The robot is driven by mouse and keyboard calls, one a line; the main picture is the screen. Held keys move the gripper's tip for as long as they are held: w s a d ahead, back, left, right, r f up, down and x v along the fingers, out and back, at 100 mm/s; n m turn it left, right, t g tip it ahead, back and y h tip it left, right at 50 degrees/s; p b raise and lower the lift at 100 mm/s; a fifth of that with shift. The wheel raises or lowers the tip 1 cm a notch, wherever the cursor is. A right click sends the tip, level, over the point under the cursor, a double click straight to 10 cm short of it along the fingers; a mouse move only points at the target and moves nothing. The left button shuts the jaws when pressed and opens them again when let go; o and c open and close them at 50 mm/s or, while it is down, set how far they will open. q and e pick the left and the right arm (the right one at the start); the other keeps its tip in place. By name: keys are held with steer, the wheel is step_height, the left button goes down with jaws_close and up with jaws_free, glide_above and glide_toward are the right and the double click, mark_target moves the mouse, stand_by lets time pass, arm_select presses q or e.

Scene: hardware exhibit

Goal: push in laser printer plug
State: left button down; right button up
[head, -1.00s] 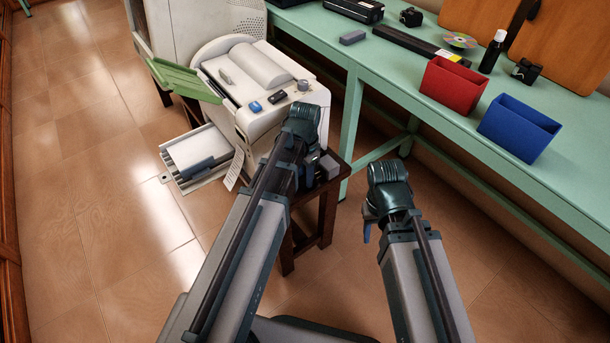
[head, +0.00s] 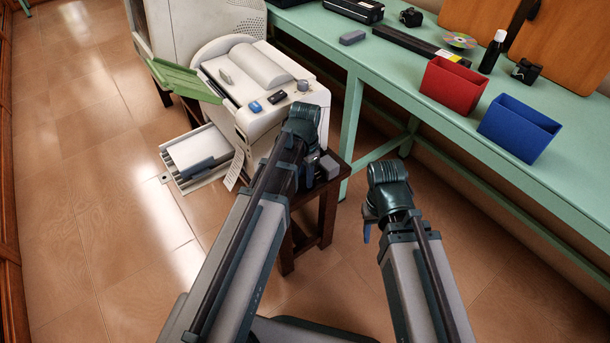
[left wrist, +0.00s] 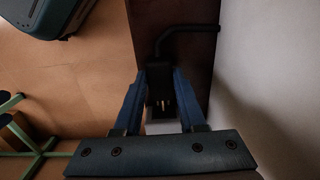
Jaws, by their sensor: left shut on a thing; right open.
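The laser printer (head: 255,85) is the white machine at the upper left in the head view. Its black plug (left wrist: 160,85), with a bent black cable (left wrist: 185,29), is between the fingers of my left gripper (left wrist: 161,76). The gripper is shut on it. Bare metal prongs show on the plug, pointing toward a light grey block (left wrist: 163,127), partly hidden behind the gripper. In the head view, my left gripper (head: 313,171) is low beside a grey block (head: 328,167) on the small dark stool. My right gripper (head: 368,228) is open, apart from everything, its fingers partly hidden.
The dark wooden stool (head: 328,212) stands next to the printer. The green bench (head: 400,90) on the right holds a red bin (head: 452,87), a blue bin (head: 518,128) and other items. An extended paper tray (head: 200,160) is at the left. The floor is clear there.

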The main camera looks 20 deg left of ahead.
arm_select(q)
steer(key=w+d, duration=0.2)
steer(key=w, duration=0.1)
steer(key=shift+c, duration=2.4)
jaws_free()
steer(key=shift+d, duration=0.1)
steer(key=shift+s, duration=0.1)
steer(key=shift+r, duration=0.15)
steer(key=shift+r+p, duration=0.6)
steer(key=shift+p, duration=0.15)
step_height(320, 180, up, 12)
steer(key=p, duration=1.2)
steer(key=shift+r, duration=0.15)
